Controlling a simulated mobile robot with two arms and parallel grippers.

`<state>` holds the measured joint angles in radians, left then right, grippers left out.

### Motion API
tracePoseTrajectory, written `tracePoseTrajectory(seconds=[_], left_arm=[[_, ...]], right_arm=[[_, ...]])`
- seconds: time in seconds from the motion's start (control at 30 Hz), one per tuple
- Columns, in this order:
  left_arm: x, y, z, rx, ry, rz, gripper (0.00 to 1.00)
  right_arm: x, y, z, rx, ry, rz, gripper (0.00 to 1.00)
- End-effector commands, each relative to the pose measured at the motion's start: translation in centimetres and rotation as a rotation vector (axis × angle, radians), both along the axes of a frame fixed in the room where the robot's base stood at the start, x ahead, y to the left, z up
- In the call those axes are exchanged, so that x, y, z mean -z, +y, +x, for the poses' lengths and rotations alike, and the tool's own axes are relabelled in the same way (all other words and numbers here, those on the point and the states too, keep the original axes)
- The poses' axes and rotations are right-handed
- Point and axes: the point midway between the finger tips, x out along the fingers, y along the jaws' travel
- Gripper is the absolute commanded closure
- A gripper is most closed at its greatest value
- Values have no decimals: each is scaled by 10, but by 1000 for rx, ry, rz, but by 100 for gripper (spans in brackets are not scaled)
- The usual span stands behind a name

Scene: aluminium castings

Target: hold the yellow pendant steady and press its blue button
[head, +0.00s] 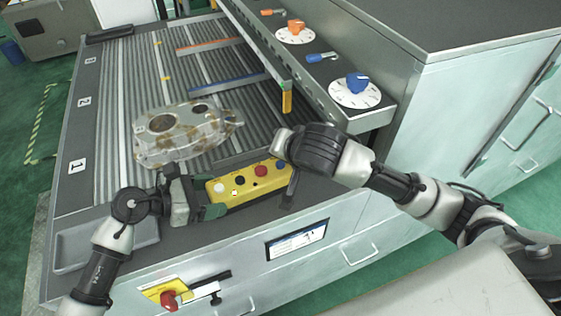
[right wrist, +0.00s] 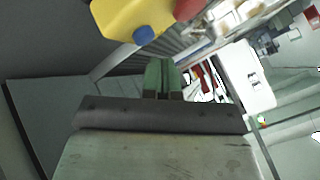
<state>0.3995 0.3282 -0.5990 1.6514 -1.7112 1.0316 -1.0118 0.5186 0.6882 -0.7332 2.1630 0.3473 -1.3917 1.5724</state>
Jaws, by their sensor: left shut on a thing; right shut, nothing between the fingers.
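The yellow pendant (head: 250,183) lies at the front edge of the bench, with white, black, red and blue buttons along its top. My left gripper (head: 209,197) is shut on the pendant's left end. The blue button (head: 281,165) is at the pendant's right end, close to my right gripper. In the right wrist view the pendant (right wrist: 125,18) and its blue button (right wrist: 145,35) show at the top, just beyond the fingertips. My right gripper (right wrist: 162,72) is shut and empty. I see a gap between its fingertips and the button in that view; contact is not visible.
A mottled aluminium casting (head: 185,130) sits on the ribbed bench behind the pendant. A raised panel with an orange knob (head: 296,27) and a blue knob (head: 357,83) stands behind my right arm. A red-handled switch (head: 170,300) is on the bench front.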

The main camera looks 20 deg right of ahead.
Motion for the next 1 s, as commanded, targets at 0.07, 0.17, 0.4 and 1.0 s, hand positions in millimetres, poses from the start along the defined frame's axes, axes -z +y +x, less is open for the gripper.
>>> tracePoseTrajectory(seconds=[0.07, 0.17, 0.4, 1.0], left_arm=[[0, 0, 0, 0, 0, -1, 67], [0, 0, 0, 0, 0, -1, 67], [0, 0, 0, -1, 0, -1, 67], [0, 0, 0, -1, 0, -1, 67]], right_arm=[[0, 0, 0, -1, -1, 1, 100], [0, 0, 0, -1, -1, 1, 100], [-18, 1, 1, -2, -4, 3, 100], [-50, 0, 0, -2, 0, 0, 100]])
